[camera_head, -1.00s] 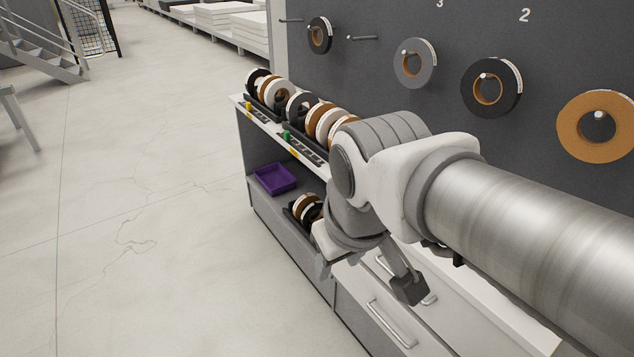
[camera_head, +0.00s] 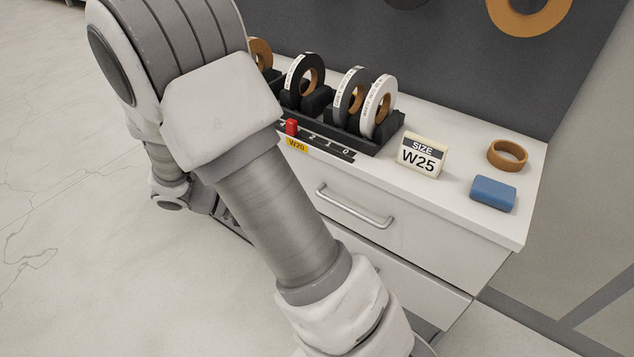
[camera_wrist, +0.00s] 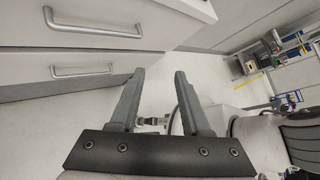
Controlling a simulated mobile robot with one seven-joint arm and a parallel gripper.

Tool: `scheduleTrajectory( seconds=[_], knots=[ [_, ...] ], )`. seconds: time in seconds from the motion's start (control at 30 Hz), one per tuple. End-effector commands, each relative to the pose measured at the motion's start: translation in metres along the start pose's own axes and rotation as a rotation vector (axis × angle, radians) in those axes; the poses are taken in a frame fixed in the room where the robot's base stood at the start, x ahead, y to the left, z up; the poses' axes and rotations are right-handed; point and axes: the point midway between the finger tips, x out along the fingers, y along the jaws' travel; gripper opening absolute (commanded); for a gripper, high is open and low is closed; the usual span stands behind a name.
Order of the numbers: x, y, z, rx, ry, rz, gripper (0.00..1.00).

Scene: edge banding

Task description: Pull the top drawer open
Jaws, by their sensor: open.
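The top drawer (camera_head: 425,231) is a white front with a silver bar handle (camera_head: 355,208), under the cabinet's worktop, and looks shut. A second drawer (camera_head: 420,293) lies below it. The wrist view shows two drawer fronts with an upper handle (camera_wrist: 92,24) and a lower handle (camera_wrist: 82,71); the upper one appears to be the top drawer's. My gripper (camera_wrist: 160,72) is open and empty, its fingers to the right of both handles and apart from them.
On the worktop (camera_head: 460,208) stand a tape rack (camera_head: 378,140) with several rolls, a W25 size sign (camera_head: 422,156), an orange-brown roll (camera_head: 507,155) and a blue block (camera_head: 493,193). Open floor (camera_head: 60,180) lies left of my arm.

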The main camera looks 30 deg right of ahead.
Motion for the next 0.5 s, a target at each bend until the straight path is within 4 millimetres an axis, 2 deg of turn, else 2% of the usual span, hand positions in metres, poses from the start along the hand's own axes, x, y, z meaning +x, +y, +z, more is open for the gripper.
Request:
scheduleTrajectory(
  seconds=[0.03, 0.3, 0.5],
  knots=[
    [0.009, 0.017, -0.014, -0.085, -0.067, -0.028, 0.47],
    [0.035, 0.083, -0.057, -0.521, -0.408, -0.194, 0.47],
    [0.048, 0.119, -0.086, -0.752, -0.599, -0.314, 0.47]
  ],
)
